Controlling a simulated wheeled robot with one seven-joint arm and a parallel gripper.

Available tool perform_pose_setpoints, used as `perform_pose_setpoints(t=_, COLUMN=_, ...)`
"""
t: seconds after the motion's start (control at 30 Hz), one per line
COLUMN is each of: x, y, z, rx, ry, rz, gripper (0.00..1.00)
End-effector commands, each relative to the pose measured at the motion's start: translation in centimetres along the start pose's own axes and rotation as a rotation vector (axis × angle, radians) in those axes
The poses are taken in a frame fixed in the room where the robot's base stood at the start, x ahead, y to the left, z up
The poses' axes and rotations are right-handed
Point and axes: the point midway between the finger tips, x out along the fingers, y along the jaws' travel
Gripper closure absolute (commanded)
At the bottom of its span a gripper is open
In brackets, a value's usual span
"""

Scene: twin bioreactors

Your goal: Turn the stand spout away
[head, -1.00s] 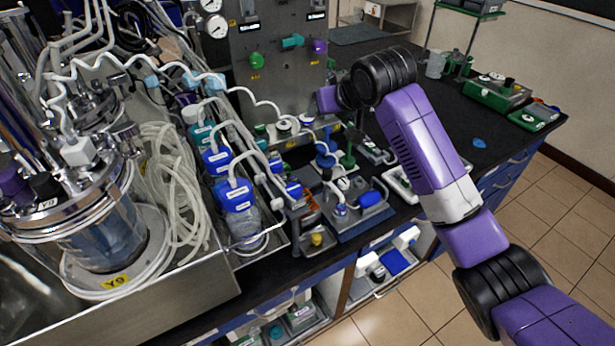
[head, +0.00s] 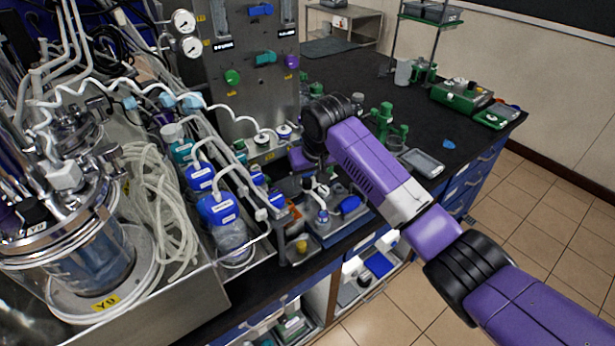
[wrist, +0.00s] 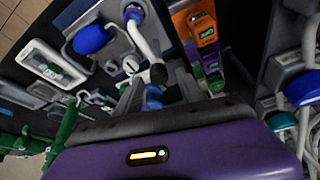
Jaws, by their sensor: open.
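A small blue stand (head: 323,216) with a pale spout and black fittings stands in a tray at the front of the bench in the head view. In the wrist view a pale curved spout (wrist: 143,38) with a black end shows just beyond my gripper, near the top middle. I cannot tell for sure which way the spout points. My gripper (wrist: 160,150) fills the bottom of the wrist view as a purple housing with a dark edge.
Blue-capped bottles (head: 222,215) and tubing stand left of the stand. An orange block (wrist: 193,22) lies near the spout. Green stands (head: 384,120) and a grey tray (head: 423,162) are to the right. A metal panel (head: 250,75) rises behind.

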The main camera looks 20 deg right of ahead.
Motion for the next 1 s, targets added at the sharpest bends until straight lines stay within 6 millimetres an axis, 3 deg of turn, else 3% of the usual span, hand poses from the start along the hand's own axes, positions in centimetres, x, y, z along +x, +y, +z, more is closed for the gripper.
perform_pose_setpoints(t=0.37, x=0.85, y=0.01, z=-0.01, rx=0.000, ry=0.001, rz=0.000, gripper=0.54)
perform_pose_setpoints(t=0.63, x=0.83, y=0.01, z=0.00, rx=0.000, ry=0.001, rz=0.000, gripper=1.00)
perform_pose_setpoints(t=1.0, x=0.82, y=0.01, z=0.00, rx=0.000, ry=0.001, rz=0.000, gripper=1.00)
